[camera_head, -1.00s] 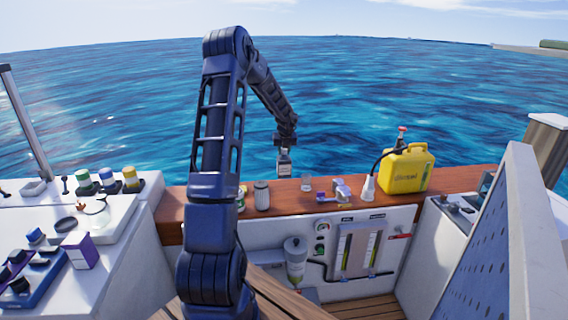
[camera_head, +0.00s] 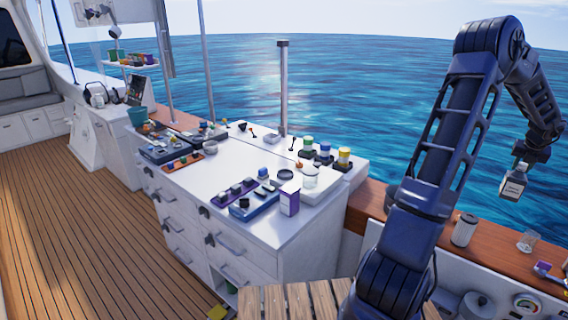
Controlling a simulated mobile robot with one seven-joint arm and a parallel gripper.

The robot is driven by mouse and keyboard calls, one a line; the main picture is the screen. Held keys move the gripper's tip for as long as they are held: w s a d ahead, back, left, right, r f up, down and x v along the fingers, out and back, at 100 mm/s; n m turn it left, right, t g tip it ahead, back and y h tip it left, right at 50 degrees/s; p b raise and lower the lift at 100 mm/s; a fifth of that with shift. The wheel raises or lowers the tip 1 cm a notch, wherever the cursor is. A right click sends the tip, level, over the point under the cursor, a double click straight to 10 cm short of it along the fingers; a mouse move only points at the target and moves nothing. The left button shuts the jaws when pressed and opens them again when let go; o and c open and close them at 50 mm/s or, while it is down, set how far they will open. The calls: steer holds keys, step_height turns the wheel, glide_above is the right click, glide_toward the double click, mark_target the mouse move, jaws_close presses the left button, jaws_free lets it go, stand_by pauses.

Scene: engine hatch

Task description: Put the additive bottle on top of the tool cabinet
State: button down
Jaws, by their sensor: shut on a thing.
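The gripper's fingers are small in this view. The tool cabinet (camera_head: 235,245) is the white cabinet with drawers and black latches in the middle of the view, to the left of my arm. Its white top (camera_head: 262,222) carries several items.
On the cabinet top are a purple-and-white box (camera_head: 289,199), a blue tray (camera_head: 249,206), several capped jars (camera_head: 325,151) and tool trays at the far left end. Bare patches lie near its front edge. A grey canister (camera_head: 464,230) and a clear glass (camera_head: 527,241) stand on the wooden ledge (camera_head: 490,245).

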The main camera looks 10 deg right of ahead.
steer(key=w+a+r+n+y, duration=0.1)
steer(key=w+a+r+n, duration=0.1)
steer(key=w+a, duration=0.85)
steer(key=w+a+r+n+t+y, duration=0.1)
steer(key=w+a+n, duration=0.2)
steer(key=w+a, duration=0.8)
steer(key=w+a+r+n+y, duration=0.15)
steer(key=w+a, duration=0.55)
steer(key=w, duration=0.9)
steer(key=w+a+r+n, duration=0.1)
steer(key=w+a, duration=0.3)
steer(key=a, duration=0.5)
steer(key=w+a+r+n, duration=0.15)
steer(key=w+a, duration=0.25)
steer(key=a, duration=0.4)
steer(key=w+a+r+n, duration=0.15)
steer(key=w+a, duration=0.25)
steer(key=a, duration=0.5)
steer(key=s+a+r+n+g+y, duration=0.15)
steer(key=a+n, duration=0.25)
steer(key=a, duration=2.1)
steer(key=a+r+n+y, duration=0.1)
steer(key=a+r+n, duration=0.15)
steer(key=a, duration=2.15)
step_height(320, 180, down, 19)
steer(key=shift+w+f+n, duration=0.15)
steer(key=shift+w+n, duration=0.05)
steer(key=shift+n, duration=0.1)
steer(key=shift+f, duration=0.15)
